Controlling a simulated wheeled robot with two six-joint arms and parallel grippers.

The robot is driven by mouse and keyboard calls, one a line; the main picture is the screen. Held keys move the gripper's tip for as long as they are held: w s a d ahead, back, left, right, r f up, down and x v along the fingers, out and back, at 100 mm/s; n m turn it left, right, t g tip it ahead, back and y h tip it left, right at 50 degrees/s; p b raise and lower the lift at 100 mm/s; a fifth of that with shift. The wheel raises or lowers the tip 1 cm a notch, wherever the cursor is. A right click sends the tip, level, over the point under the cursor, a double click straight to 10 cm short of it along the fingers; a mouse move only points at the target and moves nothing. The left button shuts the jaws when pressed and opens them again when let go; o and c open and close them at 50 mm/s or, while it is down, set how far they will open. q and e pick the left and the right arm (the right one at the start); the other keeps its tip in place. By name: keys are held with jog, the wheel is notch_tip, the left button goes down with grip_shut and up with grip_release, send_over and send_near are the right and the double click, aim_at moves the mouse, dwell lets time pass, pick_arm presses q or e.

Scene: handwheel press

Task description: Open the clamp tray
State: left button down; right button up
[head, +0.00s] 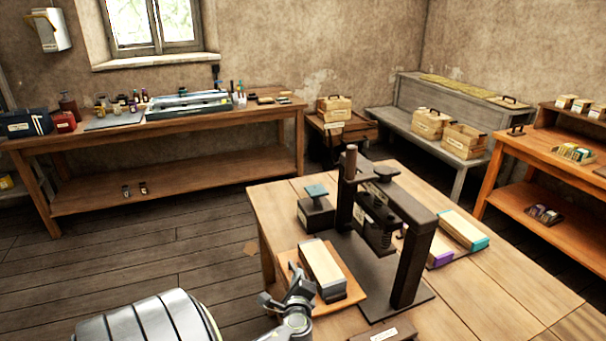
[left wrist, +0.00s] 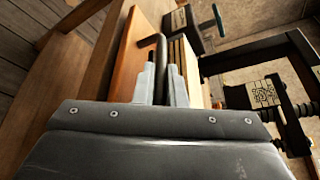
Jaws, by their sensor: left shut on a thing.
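The clamp tray (head: 287,258) is an orange-brown wooden board on the table, left of the press. A pale block with a dark base (head: 322,265) lies on it. In the left wrist view the tray's board (left wrist: 128,62) stands left of the fingers and the pale layered block (left wrist: 183,62) right of them. My left gripper (head: 299,282) is at the tray's near left side. Its fingers (left wrist: 161,82) are shut on a dark bar (left wrist: 161,50) that runs beside the block. How the bar joins the tray is hidden. My right gripper is out of view.
The black press (head: 408,260) stands right of the tray on the wooden table (head: 490,300). A dark stamp with a teal handle (head: 316,212) stands behind the tray. A teal-ended block (head: 463,230) and a purple-ended block (head: 440,256) lie right of the press.

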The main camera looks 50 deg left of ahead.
pick_arm(q)
jog(key=c, duration=1.5)
grip_release()
jog(key=shift+d, duration=0.1)
jog(key=shift+b+v, duration=1.75)
jog(key=shift+v, duration=6.9)
